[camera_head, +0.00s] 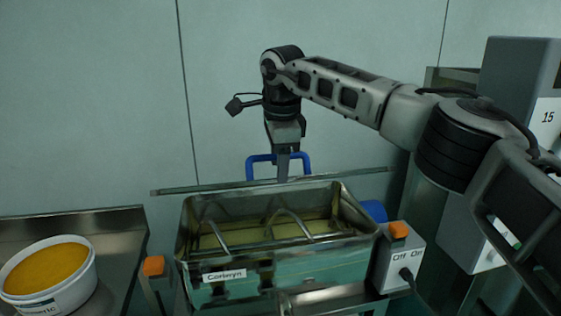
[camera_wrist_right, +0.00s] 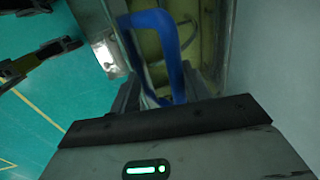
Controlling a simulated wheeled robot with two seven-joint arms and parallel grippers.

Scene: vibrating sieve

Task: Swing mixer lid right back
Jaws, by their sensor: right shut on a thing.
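The mixer (camera_head: 225,265) is an open steel trough with bent metal rods inside and a label on its front. Its lid (camera_head: 345,176) stands raised at the back, seen nearly edge-on as a thin strip. A blue handle (camera_head: 305,162) rises from the lid; it also shows large in the right wrist view (camera_wrist_right: 171,50). My right gripper (camera_head: 284,163) comes down from above and is shut on the blue handle. In the right wrist view the fingers flank the handle, and their tips are partly hidden. My left gripper does not show in the head view.
A white tub of orange-yellow material (camera_head: 48,268) stands on a steel surface at left. An orange-topped post (camera_head: 154,268) and a switch box (camera_head: 398,255) flank the mixer. A grey cabinet (camera_head: 520,80) stands at right. A pale wall (camera_head: 90,100) rises behind.

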